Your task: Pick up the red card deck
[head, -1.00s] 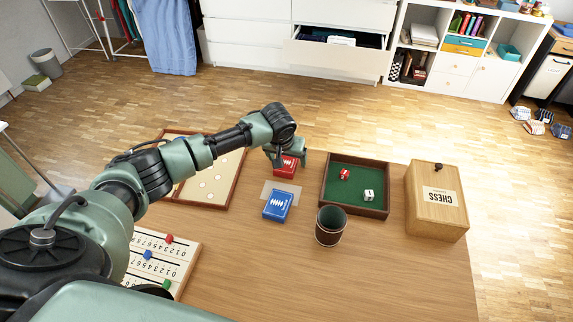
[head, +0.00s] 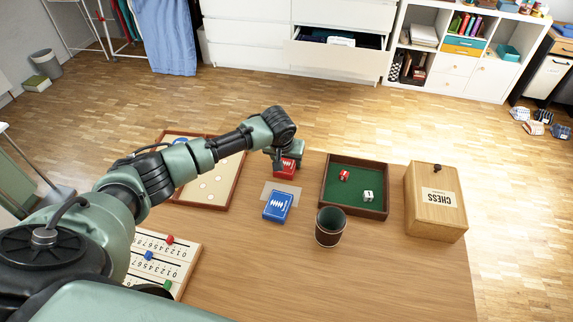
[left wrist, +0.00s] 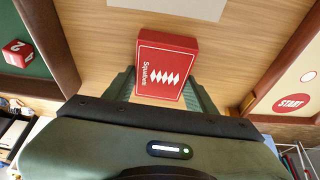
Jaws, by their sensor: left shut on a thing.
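The red card deck (head: 286,170) is at the far edge of the table, beyond the blue deck. My left gripper (head: 288,162) is over it and shut on it, hiding its far part in the head view. In the left wrist view the red deck (left wrist: 165,66) sits between the two green fingers of my gripper (left wrist: 168,92), its white diamond print facing the camera. I cannot tell whether the deck is clear of the table. My right gripper is not in view.
The blue deck (head: 278,206) lies by a grey mat (head: 290,187) just nearer. A green-lined dice tray (head: 342,197), a dark cup (head: 330,227) and a wooden chess box (head: 436,203) stand to the right. A framed game board (head: 233,181) lies left. The front right tabletop is clear.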

